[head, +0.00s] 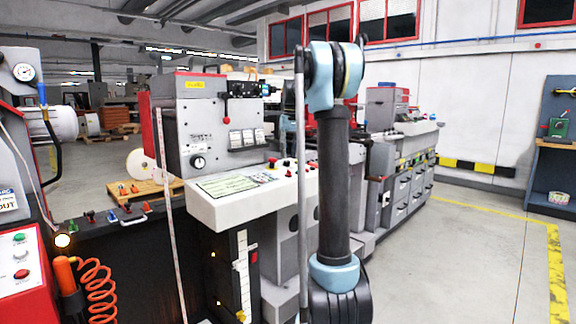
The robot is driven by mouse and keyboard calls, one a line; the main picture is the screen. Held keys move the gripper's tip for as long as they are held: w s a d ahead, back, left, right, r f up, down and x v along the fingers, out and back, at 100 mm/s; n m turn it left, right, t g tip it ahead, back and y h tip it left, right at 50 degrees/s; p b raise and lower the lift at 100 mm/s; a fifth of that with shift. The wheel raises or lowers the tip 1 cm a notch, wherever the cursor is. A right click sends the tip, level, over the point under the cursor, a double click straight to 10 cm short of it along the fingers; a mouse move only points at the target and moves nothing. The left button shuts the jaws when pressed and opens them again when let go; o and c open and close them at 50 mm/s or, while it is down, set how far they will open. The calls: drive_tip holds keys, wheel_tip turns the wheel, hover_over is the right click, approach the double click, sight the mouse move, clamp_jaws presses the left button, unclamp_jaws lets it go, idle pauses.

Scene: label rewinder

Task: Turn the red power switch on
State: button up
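The label rewinder (190,122) stands left of centre, with a grey upright panel and a white sloped control desk (225,207). I cannot tell for sure which part is the red power switch. Red parts in view are a small red piece (254,257) on the dark lower front, a red button (272,161) at the desk's back edge, and a red-knobbed lever (226,93) on the upright panel. My gripper does not show.
A red box with green, white and red buttons (21,256) is at the lower left, next to a coiled orange hose (97,290). More grey machinery (405,180) runs back right. Open floor (470,250) lies at right, before a blue workbench (552,160).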

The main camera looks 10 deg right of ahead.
drive_tip(key=shift+d+r, duration=0.2)
drive_tip(key=shift+r, duration=2.4)
drive_tip(key=s+f, duration=0.4)
drive_tip(key=s, duration=1)
drive_tip(key=s+f+m+t, duration=0.1)
drive_tip(key=s+f+t, duration=0.1)
drive_tip(key=s+f, duration=2.6)
drive_tip(key=s, duration=0.4)
drive_tip(key=shift+a+m+h, duration=0.2)
drive_tip(key=shift+m+h, duration=0.2)
drive_tip(key=shift+w, duration=0.1)
drive_tip(key=shift+w+f, duration=0.2)
drive_tip(key=shift+w, duration=0.2)
